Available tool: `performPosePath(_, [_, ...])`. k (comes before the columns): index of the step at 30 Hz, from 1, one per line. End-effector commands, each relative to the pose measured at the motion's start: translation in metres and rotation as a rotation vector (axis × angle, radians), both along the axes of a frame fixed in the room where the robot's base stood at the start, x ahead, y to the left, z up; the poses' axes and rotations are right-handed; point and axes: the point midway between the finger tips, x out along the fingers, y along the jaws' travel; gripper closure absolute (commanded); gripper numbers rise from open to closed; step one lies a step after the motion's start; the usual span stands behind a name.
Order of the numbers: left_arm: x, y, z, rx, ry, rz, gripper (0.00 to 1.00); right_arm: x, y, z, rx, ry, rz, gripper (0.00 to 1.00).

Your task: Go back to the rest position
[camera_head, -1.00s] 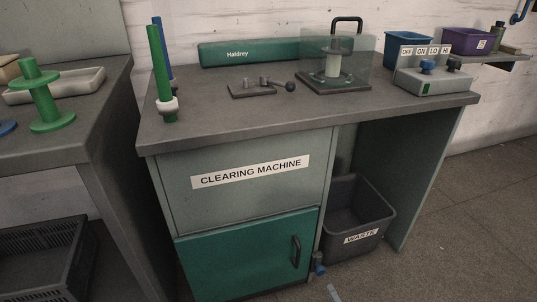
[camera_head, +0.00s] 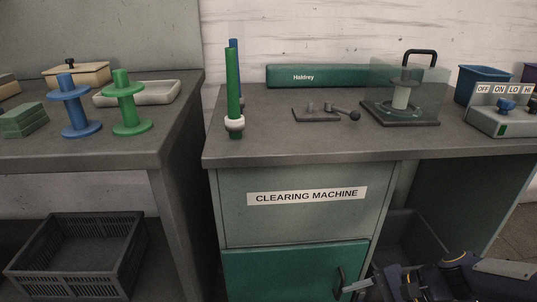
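My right arm comes in at the lower right, and its gripper (camera_head: 362,285) is low in front of the clearing machine (camera_head: 235,200), close to the handle (camera_head: 340,284) of the green door (camera_head: 270,272). The gripper is small, dark and partly cut by the frame's bottom edge. I cannot tell whether it is open or shut, or whether it touches the handle. The door looks closed. My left gripper is not in view.
A side table (camera_head: 185,120) at left holds a blue spool (camera_head: 76,108) and a green spool (camera_head: 126,105). A black crate (camera_head: 75,255) is below. Green and blue posts stand on the machine top. The waste bin (camera_head: 412,232) is partly hidden beneath it.

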Motion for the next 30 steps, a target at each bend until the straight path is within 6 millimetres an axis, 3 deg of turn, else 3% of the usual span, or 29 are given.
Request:
performPosePath(3, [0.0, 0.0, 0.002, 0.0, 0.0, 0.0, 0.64, -0.033, 0.004, 0.029, -0.207, -0.206, 0.176, 0.45])
performPosePath(9, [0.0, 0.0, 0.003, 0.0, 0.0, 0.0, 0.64, -0.075, 0.0, 0.053, -0.47, -0.481, 0.392, 0.45])
performPosePath(21, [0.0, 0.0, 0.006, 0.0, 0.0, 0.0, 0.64, -0.116, -0.013, 0.068, -0.777, -0.831, 0.606, 0.45])
performPosePath(24, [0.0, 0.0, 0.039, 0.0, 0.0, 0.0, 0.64, -0.114, -0.013, 0.1, -0.77, -0.817, 0.605, 0.45])
performPosePath(30, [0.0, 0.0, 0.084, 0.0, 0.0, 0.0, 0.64, -0.114, -0.013, 0.145, -0.768, -0.815, 0.603, 0.45])
